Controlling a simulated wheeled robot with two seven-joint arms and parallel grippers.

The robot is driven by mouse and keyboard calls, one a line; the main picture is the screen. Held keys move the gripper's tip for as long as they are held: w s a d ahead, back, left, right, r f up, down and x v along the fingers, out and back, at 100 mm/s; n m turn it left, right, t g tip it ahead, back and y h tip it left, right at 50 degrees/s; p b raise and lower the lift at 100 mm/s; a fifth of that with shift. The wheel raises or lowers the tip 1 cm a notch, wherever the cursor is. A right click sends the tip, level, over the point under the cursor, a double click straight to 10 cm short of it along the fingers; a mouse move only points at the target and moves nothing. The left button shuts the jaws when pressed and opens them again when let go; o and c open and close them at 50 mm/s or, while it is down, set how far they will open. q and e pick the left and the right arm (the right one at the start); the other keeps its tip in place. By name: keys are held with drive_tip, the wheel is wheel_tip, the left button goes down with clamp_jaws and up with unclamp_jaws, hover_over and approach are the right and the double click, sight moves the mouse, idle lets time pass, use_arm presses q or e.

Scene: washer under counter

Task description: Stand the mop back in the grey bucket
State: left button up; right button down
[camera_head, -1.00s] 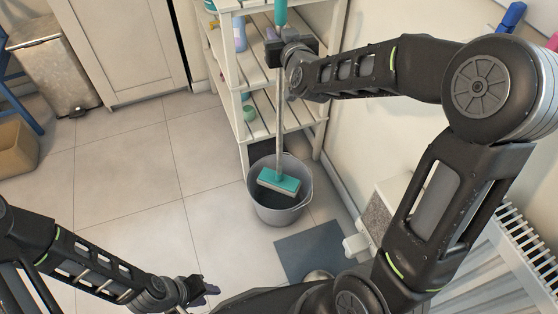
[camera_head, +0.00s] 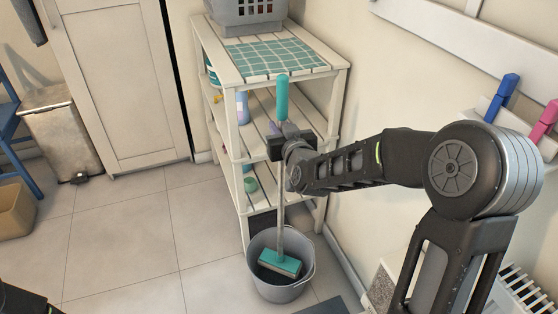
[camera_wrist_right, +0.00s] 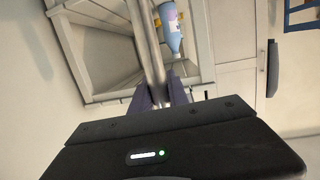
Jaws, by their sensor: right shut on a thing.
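The mop has a teal grip (camera_head: 282,98), a thin grey pole (camera_head: 281,210) and a teal and white head (camera_head: 279,263). It stands nearly upright, with its head inside the opening of the grey bucket (camera_head: 283,293) on the floor. I cannot tell whether the head touches the bottom. My right gripper (camera_head: 281,141) is shut on the pole just below the grip. In the right wrist view, the fingers (camera_wrist_right: 160,96) close around the pole (camera_wrist_right: 152,55).
A white slatted shelf (camera_head: 238,160) stands right behind the mop, with bottles and a grey basket (camera_head: 247,12) on it. Tiled floor (camera_head: 120,240) left of the bucket is clear.

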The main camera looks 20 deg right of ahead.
drive_tip(key=shift+f, duration=1.15)
drive_tip(key=shift+f+b, duration=0.55)
drive_tip(key=shift+f, duration=1.35)
drive_tip(key=shift+f, duration=0.15)
drive_tip(key=c, duration=1.3)
unclamp_jaws()
drive_tip(key=shift+f, duration=0.1)
